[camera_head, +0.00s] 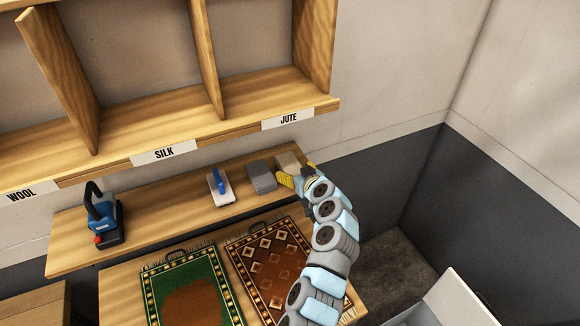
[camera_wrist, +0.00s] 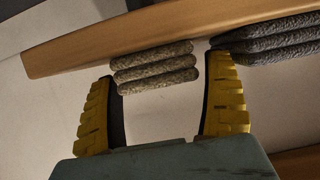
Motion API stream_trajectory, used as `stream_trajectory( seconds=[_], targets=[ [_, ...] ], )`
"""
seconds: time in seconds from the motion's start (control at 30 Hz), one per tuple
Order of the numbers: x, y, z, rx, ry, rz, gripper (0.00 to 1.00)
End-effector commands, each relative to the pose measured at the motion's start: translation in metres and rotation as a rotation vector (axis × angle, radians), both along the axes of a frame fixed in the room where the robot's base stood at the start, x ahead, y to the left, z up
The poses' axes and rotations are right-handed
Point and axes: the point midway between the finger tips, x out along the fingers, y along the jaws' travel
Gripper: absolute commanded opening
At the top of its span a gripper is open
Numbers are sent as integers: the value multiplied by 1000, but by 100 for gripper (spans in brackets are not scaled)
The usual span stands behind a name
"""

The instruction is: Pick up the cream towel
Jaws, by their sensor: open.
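The cream towel (camera_head: 287,160) is a folded stack at the right end of the narrow wooden shelf, under the JUTE label. It also shows in the wrist view (camera_wrist: 155,68), where its layers look beige and speckled. My gripper (camera_head: 299,173) is open, with yellow fingers at the near side of the towel.
A folded grey towel (camera_head: 262,176) lies just left of the cream one and shows close beside the right finger in the wrist view (camera_wrist: 275,40). A blue-handled brush (camera_head: 221,188) and a blue tool (camera_head: 104,220) stand farther left. Two rugs (camera_head: 185,290) lie below.

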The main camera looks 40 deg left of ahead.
Motion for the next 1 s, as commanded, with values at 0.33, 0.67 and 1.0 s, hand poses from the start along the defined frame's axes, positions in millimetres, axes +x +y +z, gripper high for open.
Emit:
stream_trajectory(
  seconds=[0.33,0.67,1.0],
  targets=[
    [1,3,-3,0,2,-2,84],
    [1,3,-2,0,2,-1,32],
    [1,3,3,-1,-1,-1,31]
  ],
)
